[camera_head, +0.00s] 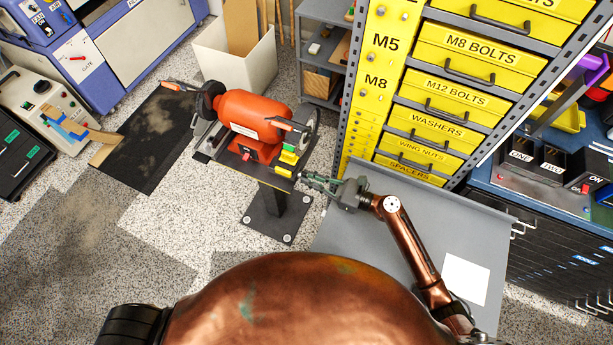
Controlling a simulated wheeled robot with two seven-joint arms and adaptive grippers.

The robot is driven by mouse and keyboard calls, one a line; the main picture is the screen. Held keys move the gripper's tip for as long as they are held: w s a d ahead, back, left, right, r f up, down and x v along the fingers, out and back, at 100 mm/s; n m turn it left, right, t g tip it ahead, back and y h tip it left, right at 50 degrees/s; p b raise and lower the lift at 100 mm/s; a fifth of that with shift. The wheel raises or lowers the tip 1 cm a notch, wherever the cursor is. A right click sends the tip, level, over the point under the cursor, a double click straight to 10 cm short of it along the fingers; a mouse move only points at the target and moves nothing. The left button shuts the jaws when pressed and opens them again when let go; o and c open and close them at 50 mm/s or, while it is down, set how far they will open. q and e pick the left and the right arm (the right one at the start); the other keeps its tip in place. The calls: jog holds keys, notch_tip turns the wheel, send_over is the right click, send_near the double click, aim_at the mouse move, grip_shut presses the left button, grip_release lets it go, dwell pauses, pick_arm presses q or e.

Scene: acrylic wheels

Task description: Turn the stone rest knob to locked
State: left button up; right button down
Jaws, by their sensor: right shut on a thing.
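An orange bench grinder (253,115) stands on a dark pedestal, with a wheel at each end. At its right front, low on the mounting plate, is a small yellow part (284,171) that looks like the stone rest knob. My right gripper (303,178) reaches in from the right and its fingers are closed at this knob. The fingertips partly cover the knob, so its setting cannot be read. Small yellow and green blocks (289,155) sit just above it by the right wheel. My left gripper is not in view.
A yellow drawer cabinet (400,88) stands right behind my right gripper. A grey panel (345,225) lies below my right arm. A white bin (236,62) is behind the grinder. Dark mats (150,140) and open speckled floor are to the left.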

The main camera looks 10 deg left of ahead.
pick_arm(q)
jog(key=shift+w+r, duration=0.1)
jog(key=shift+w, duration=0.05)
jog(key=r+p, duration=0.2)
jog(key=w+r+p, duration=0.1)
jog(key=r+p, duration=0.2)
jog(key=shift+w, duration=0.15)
pick_arm(e)
jog(key=m, duration=0.4)
jog(key=shift+m, duration=0.3)
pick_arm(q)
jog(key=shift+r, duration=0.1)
